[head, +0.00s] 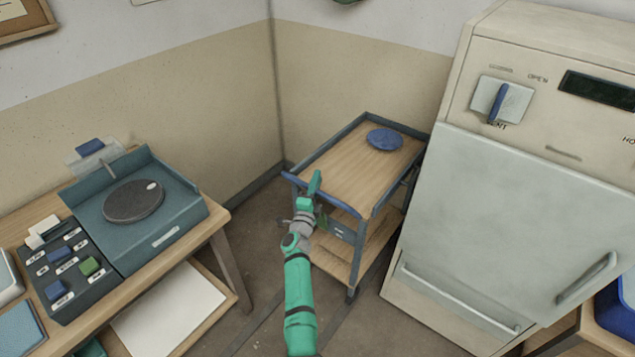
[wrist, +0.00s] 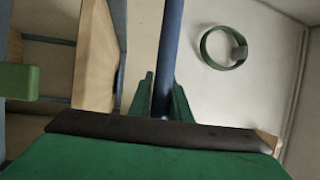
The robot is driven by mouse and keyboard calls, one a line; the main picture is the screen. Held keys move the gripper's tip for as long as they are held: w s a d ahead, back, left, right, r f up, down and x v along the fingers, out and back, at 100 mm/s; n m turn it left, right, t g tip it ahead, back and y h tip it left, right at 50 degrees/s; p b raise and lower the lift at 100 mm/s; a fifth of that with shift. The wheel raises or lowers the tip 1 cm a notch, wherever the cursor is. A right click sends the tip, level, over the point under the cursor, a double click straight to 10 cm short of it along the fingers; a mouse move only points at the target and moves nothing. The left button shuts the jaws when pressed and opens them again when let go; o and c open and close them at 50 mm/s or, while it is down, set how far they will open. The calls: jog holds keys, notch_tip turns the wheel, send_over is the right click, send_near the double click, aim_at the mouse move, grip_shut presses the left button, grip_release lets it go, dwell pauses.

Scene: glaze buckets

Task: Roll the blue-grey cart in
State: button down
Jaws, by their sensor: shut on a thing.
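The blue-grey cart (head: 340,170) stands in the corner between the tan wall and the large cream cabinet. It has a wooden top shelf, a lower wooden shelf (head: 345,245) and a blue push handle (head: 318,196) along its near end. My gripper (head: 315,184) is at that handle. In the wrist view the blue bar (wrist: 168,60) runs between my green fingers (wrist: 163,98), which are shut on it. A round blue lid-like disc (head: 385,139) lies on the cart's top near the far end. My gripper hides part of the handle.
The cream cabinet (head: 530,200) with a blue-handled switch stands close on the cart's right. A wooden table (head: 215,215) with a teal turntable device (head: 135,200) and a button panel (head: 70,265) is on the left. Bare floor (head: 255,260) lies between table and cart.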

jog(key=shift+s+d+f, duration=0.1)
jog(key=shift+d+f, duration=0.15)
jog(key=shift+d, duration=0.15)
jog(key=c, duration=1.6)
grip_release()
jog(key=shift+c, duration=0.2)
jog(key=shift+a+r, duration=0.15)
jog(key=shift+a, duration=0.2)
jog(key=v, duration=1)
jog(key=shift+s, duration=0.3)
